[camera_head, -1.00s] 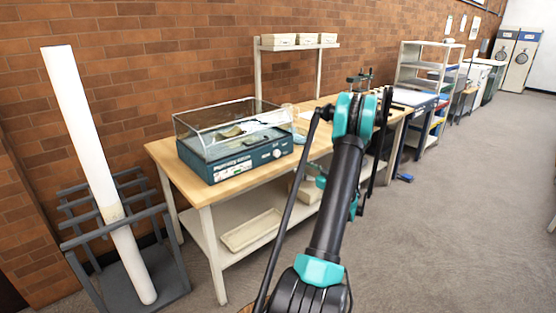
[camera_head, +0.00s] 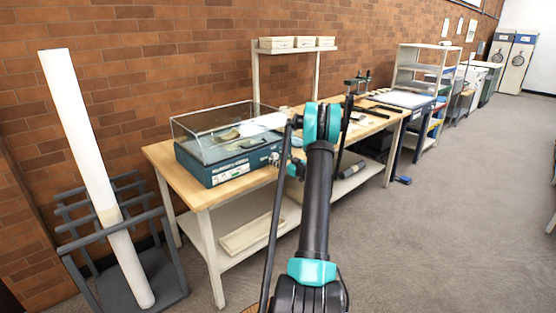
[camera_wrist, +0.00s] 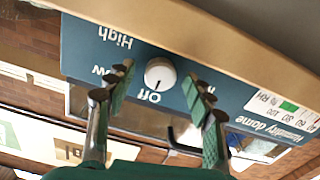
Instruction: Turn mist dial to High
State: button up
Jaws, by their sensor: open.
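The humidity dome (camera_head: 212,150) is a clear box on a teal base, standing on the wooden table. Its white round mist dial (camera_wrist: 160,74) shows in the wrist view, on the teal front panel, upside down in that picture. The words "Off", "High" and a partly covered "ow" are printed around the dial. My gripper (camera_wrist: 160,88) is open, with one finger on either side of the dial; I cannot tell whether the fingers touch it. In the head view my arm's end is beside the right front of the base, and the dial is mostly hidden there.
The wooden table (camera_head: 158,158) has a lower shelf with a pale tray (camera_head: 255,232). A tall white tube (camera_head: 95,170) leans in a grey rack at the left. A small shelf with boxes (camera_head: 275,43) stands behind the dome. Open floor lies to the right.

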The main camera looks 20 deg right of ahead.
jog(key=shift+w+a, duration=0.1)
jog(key=shift+w, duration=0.15)
jog(key=c, duration=1.2)
jog(key=shift+o, duration=0.2)
